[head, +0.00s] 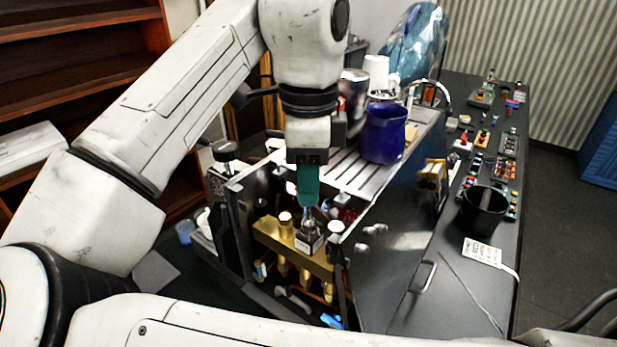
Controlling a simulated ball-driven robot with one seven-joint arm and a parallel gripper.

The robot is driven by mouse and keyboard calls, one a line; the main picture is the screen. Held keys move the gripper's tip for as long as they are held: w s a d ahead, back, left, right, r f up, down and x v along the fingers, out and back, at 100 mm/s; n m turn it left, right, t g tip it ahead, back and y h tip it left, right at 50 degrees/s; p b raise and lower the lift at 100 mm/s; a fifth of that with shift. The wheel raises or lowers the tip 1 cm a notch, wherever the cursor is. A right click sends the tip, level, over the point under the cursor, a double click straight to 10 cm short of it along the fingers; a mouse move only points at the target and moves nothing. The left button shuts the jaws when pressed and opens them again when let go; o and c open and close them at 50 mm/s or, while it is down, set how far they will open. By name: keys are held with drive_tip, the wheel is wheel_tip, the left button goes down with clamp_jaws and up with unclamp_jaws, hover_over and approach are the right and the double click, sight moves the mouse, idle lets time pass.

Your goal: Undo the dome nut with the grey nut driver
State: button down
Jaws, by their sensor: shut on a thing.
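My gripper (307,156) points down above the open front of the brewer (385,275). It is shut on the teal handle of a driver-like tool (307,186). The tool stands about upright. Its thin lower end reaches down to a small dark block (309,239) at the brass-coloured bar (266,236) inside the brewer. I cannot tell whether the tip touches anything there. The handle in my grip looks teal, not grey. I cannot make out the dome nut; it is too small or hidden by the tool.
A blue pitcher (384,134) stands on the brewer's slatted top, close right of my gripper. The dark bench (455,290) at right carries a black cup (484,208), a white tag (482,251) and several small parts. Wooden shelves (75,75) stand at left.

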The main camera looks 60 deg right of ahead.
drive_tip(key=n, duration=0.4)
drive_tip(key=shift+n, duration=0.3)
drive_tip(key=n, duration=0.4)
drive_tip(key=shift+s+f+n, duration=0.1)
drive_tip(key=shift+n, duration=0.2)
drive_tip(key=n, duration=0.4)
drive_tip(key=shift+n, duration=0.3)
idle(0.3)
